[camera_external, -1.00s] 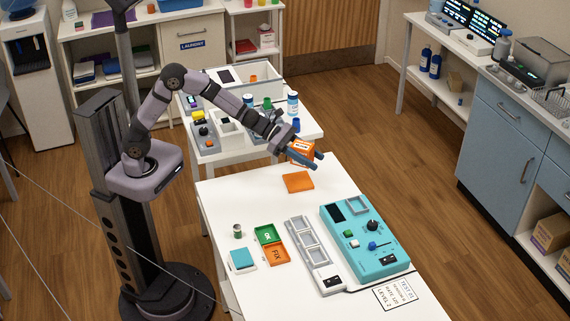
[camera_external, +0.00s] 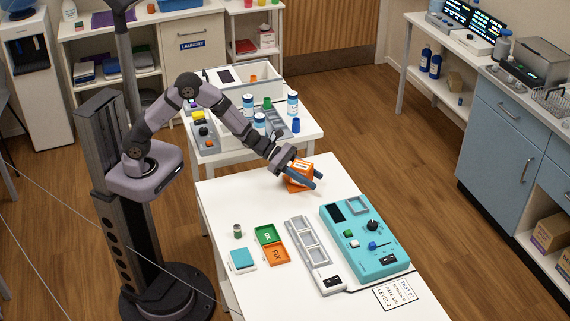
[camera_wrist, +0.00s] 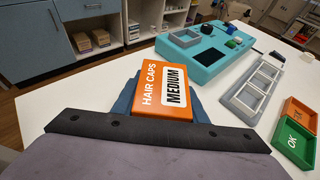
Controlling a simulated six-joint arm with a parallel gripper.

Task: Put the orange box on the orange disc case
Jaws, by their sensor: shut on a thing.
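The orange box (camera_external: 297,176) is between the blue fingers of my gripper (camera_external: 307,179), near the far end of the white table. In the wrist view the box (camera_wrist: 150,92) shows an orange face reading "HAIR CAPS" with a white "MEDIUM" label, and my gripper (camera_wrist: 163,103) is shut on it from both sides. The box is low, over the place of the flat orange disc case. The case is hidden by the box and fingers, so I cannot tell whether they touch.
On the white table (camera_external: 235,197) stand a teal device (camera_external: 362,262), a grey tray strip (camera_external: 308,243), green OK (camera_external: 267,234) and orange FIX (camera_external: 275,254) trays, a small can (camera_external: 238,231) and a teal block (camera_external: 242,259). A side table with bottles (camera_external: 292,104) adjoins behind.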

